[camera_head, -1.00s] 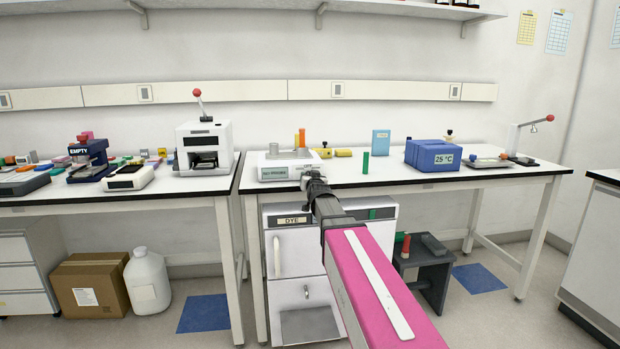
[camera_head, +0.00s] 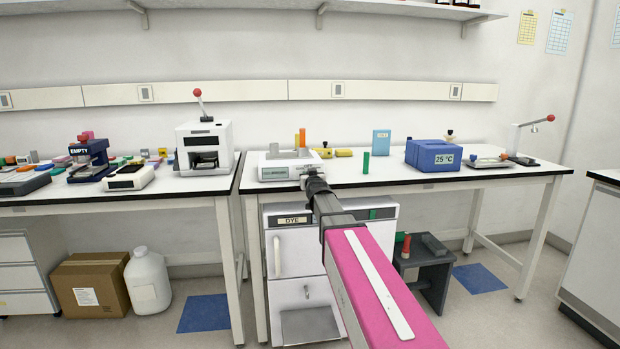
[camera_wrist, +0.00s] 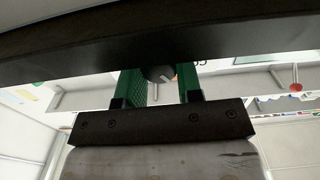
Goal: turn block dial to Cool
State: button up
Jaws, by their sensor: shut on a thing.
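The block unit (camera_head: 301,171) is a low white device at the front edge of the right bench, with a small greenish display on its front. My gripper (camera_head: 308,176) is at the right part of its front face. In the wrist view, the dial (camera_wrist: 157,73) is a dark round knob with a pale mark. The green fingers of my gripper (camera_wrist: 160,88) stand on both sides of it, shut on it. The dial is hidden behind my gripper in the head view. I cannot read any Cool marking.
A green block (camera_head: 366,163) stands right of the unit, with a blue 25 °C box (camera_head: 432,155) farther right. Orange and yellow items stand behind the unit. A white press (camera_head: 203,150) stands on the left bench. A white DYE cabinet (camera_head: 290,250) is below.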

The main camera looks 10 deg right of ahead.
jog(key=shift+n, duration=1.3)
jog(key=o, duration=0.9)
jog(key=shift+o, duration=0.2)
jog(key=shift+s, duration=0.15)
jog(key=s, duration=1)
jog(key=shift+s, duration=0.25)
